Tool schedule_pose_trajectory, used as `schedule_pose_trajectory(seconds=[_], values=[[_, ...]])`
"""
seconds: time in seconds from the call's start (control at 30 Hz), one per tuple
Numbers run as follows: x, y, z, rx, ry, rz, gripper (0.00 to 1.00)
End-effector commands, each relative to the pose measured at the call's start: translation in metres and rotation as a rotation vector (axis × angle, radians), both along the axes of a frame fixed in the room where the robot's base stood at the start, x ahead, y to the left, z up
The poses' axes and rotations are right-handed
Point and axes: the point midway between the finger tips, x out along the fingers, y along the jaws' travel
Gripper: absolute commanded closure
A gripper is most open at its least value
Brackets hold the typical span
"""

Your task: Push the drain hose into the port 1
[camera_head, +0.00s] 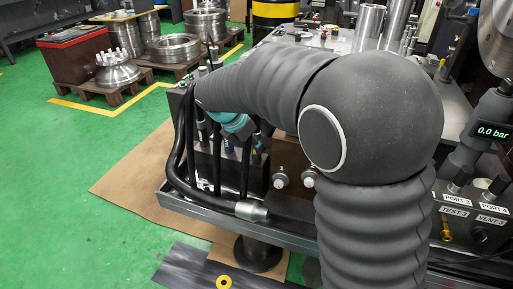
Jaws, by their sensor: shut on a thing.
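My dark sleeved arm (265,85) reaches across the bench to the left, and a teal part (232,124) shows under its far end. My gripper's fingers are hidden behind the arm, so I see neither them nor what they hold. Black hoses (179,165) loop down at the bench's left end, and a silver fitting (251,211) sits at the end of one near the front edge. I cannot tell which is the drain hose. A block with "PORT" labels (458,199) stands at the right.
The grey bench (205,212) has a raised front edge. Two silver knobs stand below my forearm. A gauge reads 0.0 bar (492,132) at the right. A yellow ring (223,282) lies low in front. Pallets with metal parts stand on the green floor (40,180), otherwise open at left.

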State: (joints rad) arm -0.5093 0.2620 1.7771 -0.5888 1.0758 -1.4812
Motion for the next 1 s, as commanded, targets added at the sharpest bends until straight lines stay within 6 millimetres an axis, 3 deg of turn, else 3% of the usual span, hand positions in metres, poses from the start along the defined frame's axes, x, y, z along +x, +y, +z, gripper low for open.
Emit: schedule_pose_trajectory(seconds=[1.0], values=[[0.0, 0.0, 0.044, 0.001, -0.001, 0.0, 1.0]])
